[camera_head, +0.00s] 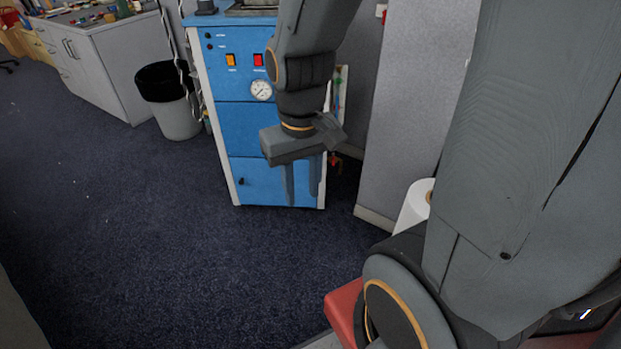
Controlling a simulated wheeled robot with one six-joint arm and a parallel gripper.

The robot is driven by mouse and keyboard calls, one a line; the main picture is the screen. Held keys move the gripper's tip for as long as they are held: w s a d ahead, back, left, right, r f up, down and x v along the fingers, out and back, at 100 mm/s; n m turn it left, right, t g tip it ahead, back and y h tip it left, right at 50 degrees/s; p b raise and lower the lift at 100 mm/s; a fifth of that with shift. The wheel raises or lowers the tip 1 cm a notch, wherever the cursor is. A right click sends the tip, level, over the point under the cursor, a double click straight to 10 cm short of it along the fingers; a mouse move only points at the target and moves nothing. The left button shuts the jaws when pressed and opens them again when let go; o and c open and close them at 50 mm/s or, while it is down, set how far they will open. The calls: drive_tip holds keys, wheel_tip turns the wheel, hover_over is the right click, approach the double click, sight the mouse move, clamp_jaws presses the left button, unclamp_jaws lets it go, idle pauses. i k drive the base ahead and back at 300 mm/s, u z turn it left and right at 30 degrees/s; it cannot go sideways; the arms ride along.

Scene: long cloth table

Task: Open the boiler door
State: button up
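The boiler (238,128) is a blue cabinet with pale side edges, standing upright at the top middle of the head view. Its upper panel has an orange switch, a red switch and a round dial gauge (260,90). The lower blue door (262,184) looks closed, with a small dark knob (241,181) at its left side. My gripper (302,198) hangs in front of the boiler's right part, fingers pointing down. The two fingers are apart with blue showing between them, and nothing is held. My arm hides part of the boiler's right side.
A grey bin (182,118) with a black liner stands left of the boiler. A white cabinet (102,75) is further left. A grey partition (412,100) and a white roll (414,205) are to the right. The dark blue carpet (150,250) in front is clear.

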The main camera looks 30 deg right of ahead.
sight(256, 184)
drive_tip(key=u, duration=0.15)
drive_tip(key=k, duration=1.05)
drive_tip(key=u, duration=0.85)
drive_tip(key=i, duration=0.85)
drive_tip(key=z, duration=0.8)
drive_tip(key=i, duration=0.65)
drive_tip(key=z, duration=0.4)
